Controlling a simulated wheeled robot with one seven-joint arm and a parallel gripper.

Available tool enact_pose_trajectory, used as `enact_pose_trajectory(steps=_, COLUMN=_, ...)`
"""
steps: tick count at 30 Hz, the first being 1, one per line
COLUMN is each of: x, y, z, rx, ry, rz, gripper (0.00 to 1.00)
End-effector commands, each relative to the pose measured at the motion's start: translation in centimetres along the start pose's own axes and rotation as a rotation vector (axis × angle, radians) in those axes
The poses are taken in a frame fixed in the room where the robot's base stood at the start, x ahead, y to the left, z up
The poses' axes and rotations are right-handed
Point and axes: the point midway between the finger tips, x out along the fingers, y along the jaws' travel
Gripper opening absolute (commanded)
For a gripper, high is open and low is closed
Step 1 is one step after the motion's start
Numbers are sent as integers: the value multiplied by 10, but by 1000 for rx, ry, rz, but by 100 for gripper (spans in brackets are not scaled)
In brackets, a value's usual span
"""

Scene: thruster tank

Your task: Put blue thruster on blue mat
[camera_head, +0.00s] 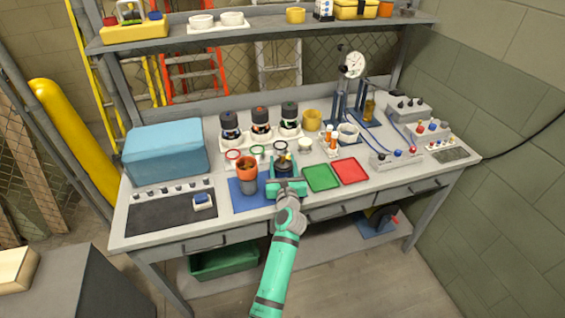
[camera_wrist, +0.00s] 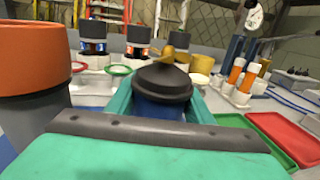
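The blue mat (camera_head: 240,201) lies at the front of the bench, left of my gripper. Three upright black-topped thrusters stand in a row at the back; the left one has a blue top mark (camera_head: 229,119), the middle one a red mark (camera_head: 260,123) and the right one a green mark (camera_head: 289,118). My gripper (camera_head: 285,174) is low over the bench, its teal fingers on either side of a black-capped, blue-bodied container (camera_wrist: 160,92) with a gold top piece. The frames do not show whether the fingers press on it. Its base is hidden by my gripper.
An orange-topped grey cylinder (camera_head: 247,179) stands on the blue mat, close left of my gripper. Green (camera_head: 321,178) and red (camera_head: 351,171) trays lie to the right. Coloured rings (camera_head: 257,152) lie behind. A blue box (camera_head: 165,151) stands at left.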

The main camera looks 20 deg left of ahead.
Motion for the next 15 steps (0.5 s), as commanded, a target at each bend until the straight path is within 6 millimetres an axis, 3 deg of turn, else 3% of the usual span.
enact_pose_trajectory(steps=2, x=0, y=0, z=0, rx=0, ry=0, rz=0, gripper=64)
enact_pose_trajectory(steps=15, x=-6, y=0, z=2, rx=-1, ry=1, rz=0, gripper=64)
